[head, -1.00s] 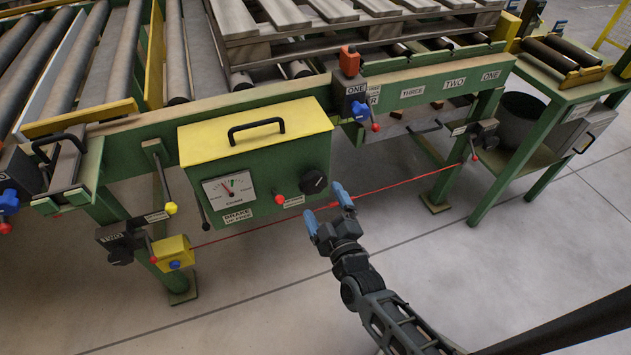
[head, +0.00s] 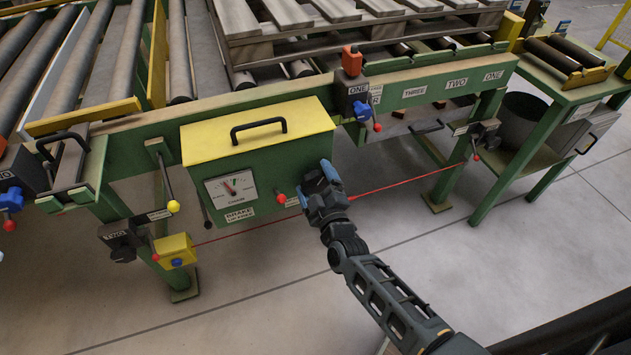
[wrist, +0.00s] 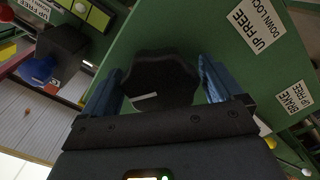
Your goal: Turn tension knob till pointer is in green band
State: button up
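The tension knob (wrist: 160,80) is dark and lobed with a pale mark, on the green panel of the yellow-topped brake box (head: 258,165). In the wrist view it sits between the two blue fingers of my gripper (wrist: 160,85). The fingers are spread, one on each side of it, very close; firm contact cannot be made out. In the head view my gripper (head: 320,180) covers the knob. The dial (head: 231,187) on the box's left front has a small red needle leaning up and left; a green patch shows near the top, too small to judge exactly.
A red cord (head: 390,186) runs below the box. An orange-topped switch (head: 351,62) stands above right. The floor (head: 480,270) in front is clear.

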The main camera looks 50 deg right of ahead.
jog(key=c, duration=0.8)
jog(key=shift+c, duration=0.2)
jog(key=shift+m, duration=0.4)
